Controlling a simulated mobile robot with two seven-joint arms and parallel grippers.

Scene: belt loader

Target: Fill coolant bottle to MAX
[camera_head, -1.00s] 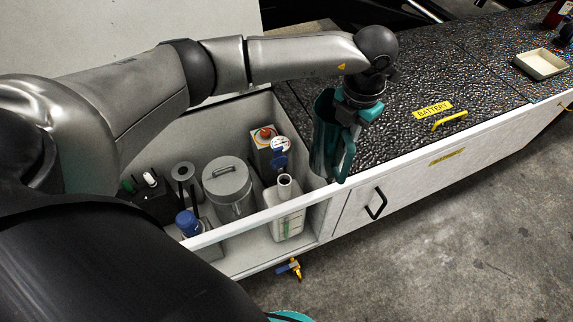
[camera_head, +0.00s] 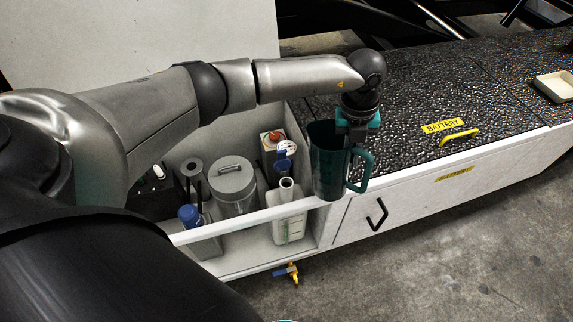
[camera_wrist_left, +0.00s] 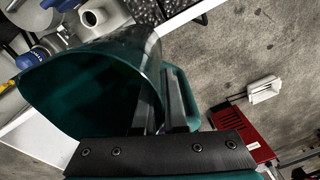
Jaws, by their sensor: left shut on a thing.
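My left gripper (camera_head: 357,118) is shut on a dark teal jug (camera_head: 328,172) with a handle on its right side. The jug hangs close to upright beside the front wall of the open compartment, to the right of the coolant bottle (camera_head: 289,222). The coolant bottle is pale, with a green scale on its front and an open neck. A blue cap (camera_head: 283,165) shows just behind the neck. In the left wrist view the jug (camera_wrist_left: 85,85) fills the middle, its mouth facing the camera; the bottle neck (camera_wrist_left: 90,17) shows past its rim.
The compartment also holds a grey lidded canister (camera_head: 233,185), a blue-capped container (camera_head: 189,216) and an orange-capped box (camera_head: 272,139). A blue-and-yellow valve (camera_head: 292,272) sticks out below. The dark speckled top (camera_head: 440,95) has a yellow handle (camera_head: 459,137) and a cream tray (camera_head: 556,86).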

